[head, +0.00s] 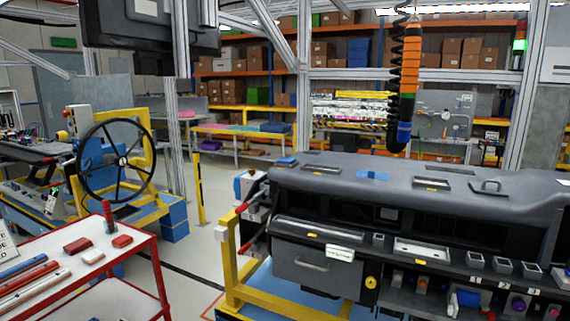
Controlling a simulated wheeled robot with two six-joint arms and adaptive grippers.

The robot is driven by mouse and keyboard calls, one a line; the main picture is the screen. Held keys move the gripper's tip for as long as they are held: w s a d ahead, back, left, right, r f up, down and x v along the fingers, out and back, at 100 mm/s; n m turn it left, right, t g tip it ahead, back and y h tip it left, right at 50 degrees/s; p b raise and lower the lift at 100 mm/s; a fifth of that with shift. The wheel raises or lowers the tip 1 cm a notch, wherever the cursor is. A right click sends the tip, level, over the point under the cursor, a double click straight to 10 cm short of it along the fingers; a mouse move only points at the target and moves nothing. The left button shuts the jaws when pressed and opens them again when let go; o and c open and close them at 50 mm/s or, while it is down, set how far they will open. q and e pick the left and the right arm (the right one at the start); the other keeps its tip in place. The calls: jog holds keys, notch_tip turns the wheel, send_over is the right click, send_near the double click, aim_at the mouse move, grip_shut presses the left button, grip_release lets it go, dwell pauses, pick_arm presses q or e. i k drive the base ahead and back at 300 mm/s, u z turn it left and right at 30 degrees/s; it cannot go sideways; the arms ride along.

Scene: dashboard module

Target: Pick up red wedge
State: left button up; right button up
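Two small red blocks lie on the top of the red-rimmed cart (148,243) at the lower left of the head view. The left red block (77,245) is longer and darker. The right red block (122,241) is smaller and brighter. Either could be the red wedge; their exact shapes are too small to tell. A pale block (92,257) lies just in front of them. A red-topped bottle or tool (108,216) stands upright behind the right red block. Neither of my grippers shows in the head view.
Red and pale bars (28,273) lie on the cart's left side. A grey dashboard module (420,195) on a yellow frame (232,265) fills the right. A steering wheel (116,160) stands behind the cart. Open floor (188,262) lies between cart and frame.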

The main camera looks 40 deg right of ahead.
aim_at(105, 202)
jog(key=z, duration=0.1)
jog(key=i, duration=1.7)
jog(key=z, duration=0.5)
